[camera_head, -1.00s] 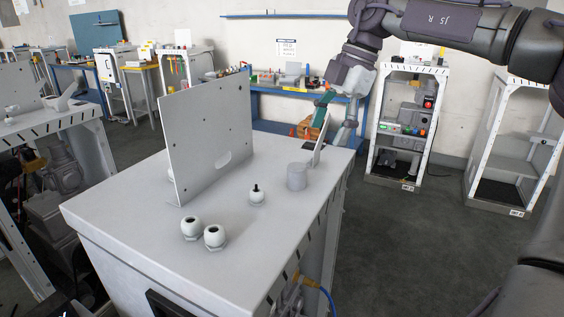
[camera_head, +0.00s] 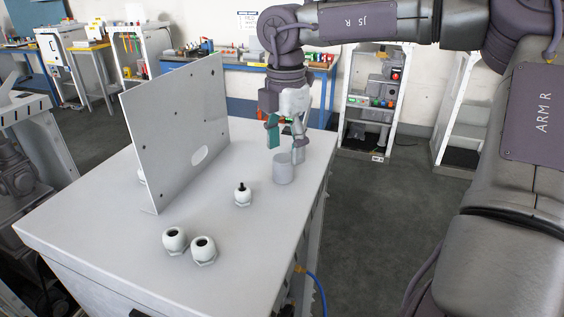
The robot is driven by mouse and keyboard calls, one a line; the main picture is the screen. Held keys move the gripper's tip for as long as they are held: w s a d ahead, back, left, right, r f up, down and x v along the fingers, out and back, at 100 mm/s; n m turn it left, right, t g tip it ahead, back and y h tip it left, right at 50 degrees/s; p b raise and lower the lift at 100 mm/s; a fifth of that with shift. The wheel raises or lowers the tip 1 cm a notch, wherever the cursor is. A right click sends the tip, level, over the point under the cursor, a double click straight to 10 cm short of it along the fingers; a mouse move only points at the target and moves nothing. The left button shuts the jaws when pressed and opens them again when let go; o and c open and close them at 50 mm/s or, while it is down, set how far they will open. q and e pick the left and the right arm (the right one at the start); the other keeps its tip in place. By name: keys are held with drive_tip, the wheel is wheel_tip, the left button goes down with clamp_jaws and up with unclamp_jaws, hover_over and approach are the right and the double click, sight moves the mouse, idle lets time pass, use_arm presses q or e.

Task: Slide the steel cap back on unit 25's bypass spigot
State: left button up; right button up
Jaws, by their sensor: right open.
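A grey cylinder, which looks like the steel cap (camera_head: 283,170), stands upright on the cabinet top (camera_head: 120,235), right of the upright panel. My right gripper (camera_head: 286,145) points down just above and behind it, its fingers apart, with nothing seen between them. I cannot tell whether a finger touches the cap. A white fitting with a thin black stub (camera_head: 243,195) stands left of and nearer than the cap; it may be the bypass spigot. No unit number is readable on this cabinet. My left gripper is out of view.
Two white open-topped glands (camera_head: 203,249) stand near the front of the top. A tall grey panel (camera_head: 175,130) with a slot rises on the left. The cabinet's right edge is close to the cap. A blue cable (camera_head: 319,290) hangs at the right side.

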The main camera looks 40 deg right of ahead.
sight(284, 157)
wheel_tip(284, 157, down, 4)
drive_tip(key=shift+a+f+p, duration=0.15)
drive_tip(key=shift+p, duration=0.8)
drive_tip(key=shift+f, duration=0.25)
drive_tip(key=shift+s+r, duration=0.1)
drive_tip(key=shift+c, duration=1.1)
drive_tip(key=c, duration=1)
